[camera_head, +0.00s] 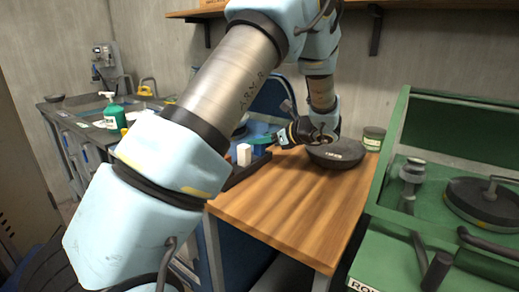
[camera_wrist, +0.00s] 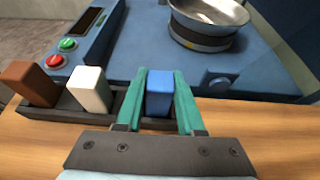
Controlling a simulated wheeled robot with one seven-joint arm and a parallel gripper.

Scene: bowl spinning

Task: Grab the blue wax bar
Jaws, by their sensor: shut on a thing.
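The blue wax bar (camera_wrist: 160,92) stands upright in the right part of a dark tray (camera_wrist: 42,112) in the wrist view. My gripper (camera_wrist: 160,88) has its two teal fingers on either side of the bar, shut on it. The bar's lower end is in or just at the tray; I cannot tell whether it is lifted.
A white bar (camera_wrist: 90,90) and a brown bar (camera_wrist: 30,83) stand in the tray to the left. Behind is a blue machine (camera_wrist: 125,50) with a metal bowl (camera_wrist: 208,22) and red and green buttons. A dark round object (camera_head: 336,153) sits on the wooden table (camera_head: 290,215).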

